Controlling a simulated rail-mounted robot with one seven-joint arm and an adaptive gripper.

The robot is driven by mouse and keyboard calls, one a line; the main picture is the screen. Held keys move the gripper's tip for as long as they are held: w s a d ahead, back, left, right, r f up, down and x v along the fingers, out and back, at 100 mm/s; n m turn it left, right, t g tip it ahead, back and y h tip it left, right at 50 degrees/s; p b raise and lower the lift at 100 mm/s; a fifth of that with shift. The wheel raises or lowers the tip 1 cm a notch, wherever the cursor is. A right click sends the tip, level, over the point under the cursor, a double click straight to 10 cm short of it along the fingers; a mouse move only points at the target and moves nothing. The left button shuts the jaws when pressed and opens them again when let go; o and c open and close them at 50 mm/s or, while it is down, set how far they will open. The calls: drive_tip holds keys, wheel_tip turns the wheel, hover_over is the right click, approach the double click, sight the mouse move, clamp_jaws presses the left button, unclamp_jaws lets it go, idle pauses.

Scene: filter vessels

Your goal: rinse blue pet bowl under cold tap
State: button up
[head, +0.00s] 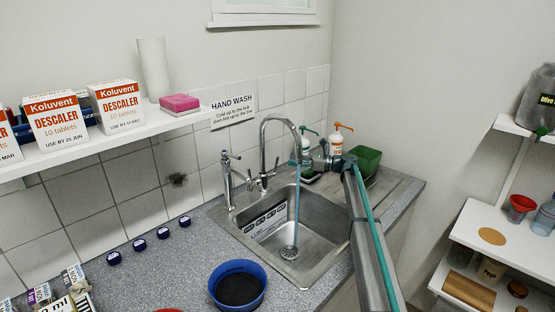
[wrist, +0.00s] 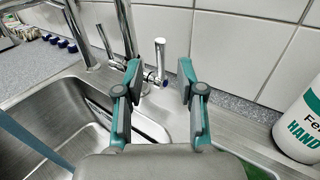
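The blue pet bowl (head: 220,296) stands upright on the grey counter, left of the sink; its inside looks dark. A blue-tinted water stream (head: 297,205) falls from the curved spout (head: 264,145) to the drain of the steel sink (head: 325,215). My gripper (head: 312,160) is beyond the basin, right of the spout. In the wrist view my gripper (wrist: 158,88) is open and empty. The bowl is not in the wrist view.
A second tap (head: 228,180) stands left of the spout. Soap bottles (head: 338,138) and a green container (head: 366,160) stand near my gripper. A shelf (head: 120,138) with descaler boxes overhangs the left counter. Several blue caps (head: 139,244) lie by the wall.

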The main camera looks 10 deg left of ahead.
drive_tip(key=a+p, duration=0.1)
drive_tip(key=a, duration=0.6)
drive_tip(key=shift+w+a, duration=0.1)
drive_tip(key=shift+a, duration=0.15)
clamp_jaws()
